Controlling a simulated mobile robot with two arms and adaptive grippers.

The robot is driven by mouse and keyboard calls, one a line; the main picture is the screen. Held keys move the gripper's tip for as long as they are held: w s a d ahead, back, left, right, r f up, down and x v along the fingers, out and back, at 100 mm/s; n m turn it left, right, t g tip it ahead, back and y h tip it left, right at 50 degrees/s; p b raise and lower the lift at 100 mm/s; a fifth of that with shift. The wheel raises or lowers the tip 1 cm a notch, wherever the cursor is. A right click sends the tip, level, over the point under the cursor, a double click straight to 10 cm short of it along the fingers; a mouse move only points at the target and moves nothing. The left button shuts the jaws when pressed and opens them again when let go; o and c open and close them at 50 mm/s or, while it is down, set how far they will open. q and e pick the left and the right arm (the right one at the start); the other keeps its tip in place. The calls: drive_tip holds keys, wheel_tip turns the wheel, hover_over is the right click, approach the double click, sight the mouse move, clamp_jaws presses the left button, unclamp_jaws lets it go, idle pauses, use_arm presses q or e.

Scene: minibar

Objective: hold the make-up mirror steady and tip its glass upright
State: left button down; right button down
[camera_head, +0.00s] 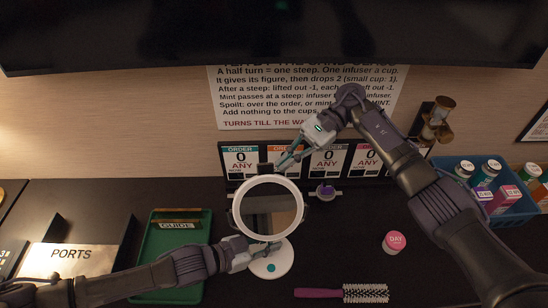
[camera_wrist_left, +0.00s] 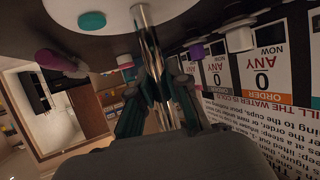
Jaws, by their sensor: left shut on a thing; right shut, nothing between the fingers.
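The make-up mirror has a round white frame (camera_head: 238,218) with grey glass (camera_head: 270,210) that faces up toward my head camera. Its white base (camera_head: 280,262) with a teal dot stands on the dark counter. My left gripper (camera_head: 262,249) is shut on the metal stem just below the frame. In the left wrist view, the stem (camera_wrist_left: 147,35) runs between the fingers (camera_wrist_left: 155,90) to the white base (camera_wrist_left: 120,12). My right gripper (camera_head: 281,165) is shut and empty at the frame's top edge. I cannot tell whether it touches the frame.
A green tray (camera_head: 150,250) lies left of the mirror. A hairbrush (camera_head: 342,293) and a pink-lidded jar (camera_head: 394,242) lie to the right. Order cards (camera_head: 325,163) stand behind, with a blue crate of bottles (camera_head: 515,207) and an hourglass (camera_head: 437,118) at right.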

drive_tip(key=w+d+r+n+t+y, duration=0.1)
drive_tip(key=w+d+n+t+y, duration=0.1)
drive_tip(key=d+n+y, duration=0.2)
drive_tip(key=d+y, duration=0.2)
drive_tip(key=y, duration=0.1)
drive_tip(key=shift+w+d+n+y, duration=0.15)
drive_tip(key=shift+d+n+y, duration=0.15)
drive_tip(key=shift+n, duration=0.1)
drive_tip(key=shift+a, duration=0.1)
drive_tip(key=s+a+r, duration=0.3)
drive_tip(key=s+a, duration=0.3)
drive_tip(key=a, duration=0.3)
drive_tip(key=shift+a+r, duration=0.15)
drive_tip(key=shift+r, duration=0.25)
drive_tip(key=shift+r, duration=0.1)
